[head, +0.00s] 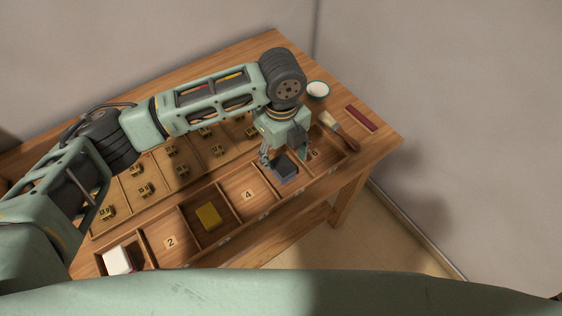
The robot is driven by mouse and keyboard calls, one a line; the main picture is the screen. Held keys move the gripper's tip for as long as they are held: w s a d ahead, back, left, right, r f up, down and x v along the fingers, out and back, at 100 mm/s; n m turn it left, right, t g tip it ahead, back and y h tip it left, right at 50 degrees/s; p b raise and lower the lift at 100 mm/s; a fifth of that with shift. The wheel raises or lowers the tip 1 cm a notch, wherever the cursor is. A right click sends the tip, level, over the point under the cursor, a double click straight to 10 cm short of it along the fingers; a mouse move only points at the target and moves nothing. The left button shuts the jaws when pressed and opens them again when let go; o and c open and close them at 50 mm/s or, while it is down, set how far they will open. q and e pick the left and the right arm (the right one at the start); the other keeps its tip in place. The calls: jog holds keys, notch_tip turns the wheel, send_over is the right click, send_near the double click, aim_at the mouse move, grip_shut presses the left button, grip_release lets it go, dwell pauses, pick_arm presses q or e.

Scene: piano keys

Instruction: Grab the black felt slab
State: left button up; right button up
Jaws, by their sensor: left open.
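The black felt slab (286,172) is a small dark, bluish block in the numbered row of wooden compartments, between those marked 4 and 6. My left gripper (284,157) points down over it from the back. Its fingers are open, one on the left and one on the right of the slab's far part. I cannot tell whether they touch it. The gripper hides part of the slab's back edge. My right gripper is not in view.
The wooden tray (204,192) has a yellow block (208,216) and a white block (117,260) in other compartments. Several small brass pieces stand behind.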

aim_at(283, 165)
pick_arm(q)
jog(key=f, duration=0.2)
jog(key=f+p, duration=0.1)
jog(key=f, duration=0.1)
jog(key=shift+w+d, duration=0.2)
jog(key=shift+w, duration=0.05)
jog(key=shift+f, duration=0.65)
jog(key=shift+c, duration=0.5)
jog(key=c, duration=0.7)
jog(key=shift+c, duration=0.7)
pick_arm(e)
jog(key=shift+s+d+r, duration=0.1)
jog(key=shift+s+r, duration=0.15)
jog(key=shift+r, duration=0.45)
pick_arm(q)
jog(key=shift+r, duration=0.1)
